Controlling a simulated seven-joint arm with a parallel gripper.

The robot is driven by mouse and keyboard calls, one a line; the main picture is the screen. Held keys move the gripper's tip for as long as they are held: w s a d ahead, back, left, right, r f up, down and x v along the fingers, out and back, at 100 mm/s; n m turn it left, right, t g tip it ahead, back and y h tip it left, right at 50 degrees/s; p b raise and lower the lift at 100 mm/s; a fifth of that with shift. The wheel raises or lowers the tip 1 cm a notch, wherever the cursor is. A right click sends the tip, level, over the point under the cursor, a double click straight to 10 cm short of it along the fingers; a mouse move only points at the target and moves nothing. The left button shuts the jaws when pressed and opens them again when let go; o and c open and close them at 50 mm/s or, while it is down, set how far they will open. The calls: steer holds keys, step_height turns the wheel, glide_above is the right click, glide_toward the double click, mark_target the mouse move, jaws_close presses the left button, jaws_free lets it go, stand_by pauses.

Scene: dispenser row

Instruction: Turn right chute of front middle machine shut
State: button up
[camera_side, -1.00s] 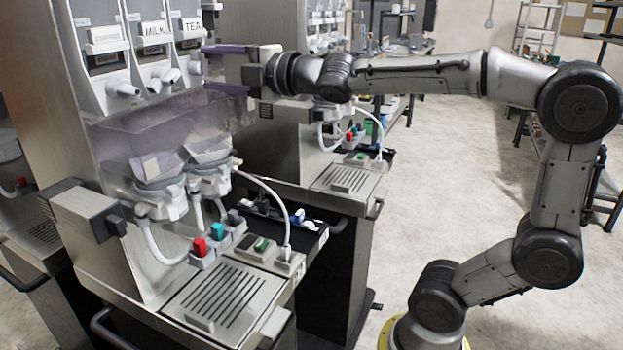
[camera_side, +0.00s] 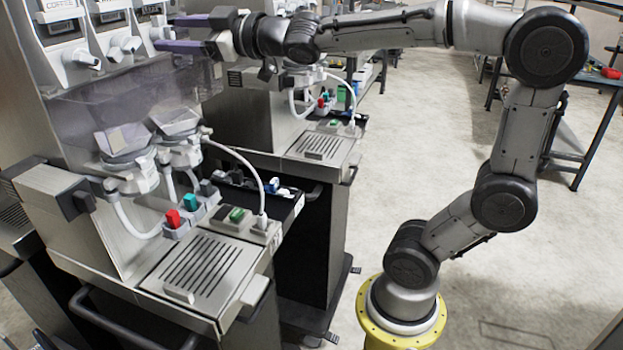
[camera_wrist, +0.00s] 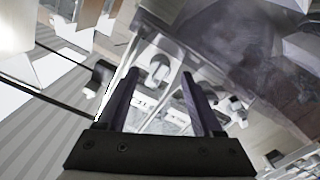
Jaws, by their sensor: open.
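The front middle machine (camera_side: 110,250) stands at the left of the side view, with a row of white chutes on its upper front. Its right chute (camera_side: 158,33) is at the right end of this row and partly hidden by my fingers, so its angle is unclear. The middle chute (camera_side: 122,47) and left chute (camera_side: 85,58) show to its left. My gripper (camera_side: 172,33) is open, with its two purple fingers one above the other, level with the right chute. In the wrist view, a white chute (camera_wrist: 158,70) shows between the fingertips; contact cannot be told.
A clear hood (camera_side: 140,90) hangs under the chutes, above two funnels (camera_side: 125,140). Another machine (camera_side: 250,115) stands behind. The floor (camera_side: 420,150) around my base is open.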

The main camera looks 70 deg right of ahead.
steer(key=m, duration=0.5)
steer(key=shift+d, duration=0.1)
steer(key=m, duration=0.6)
steer(key=shift+d, duration=0.1)
steer(key=shift+s+a+y, duration=1)
steer(key=shift+s+a, duration=0.8)
steer(key=shift+s, duration=5.15)
steer(key=s+d+f+m+g+h, duration=0.2)
steer(key=d+f+g+h, duration=0.25)
steer(key=f, duration=0.55)
steer(key=s+a+f+n+g+y, duration=0.1)
steer(key=s+a+f+n+g, duration=0.1)
steer(key=f, duration=0.4)
steer(key=s+a+f+n+g+y, duration=0.1)
steer(key=s+f+n+g, duration=0.2)
steer(key=s+f, duration=0.3)
steer(key=shift+a+f+g, duration=0.35)
steer(key=shift+f+g, duration=0.15)
steer(key=shift+g, duration=0.25)
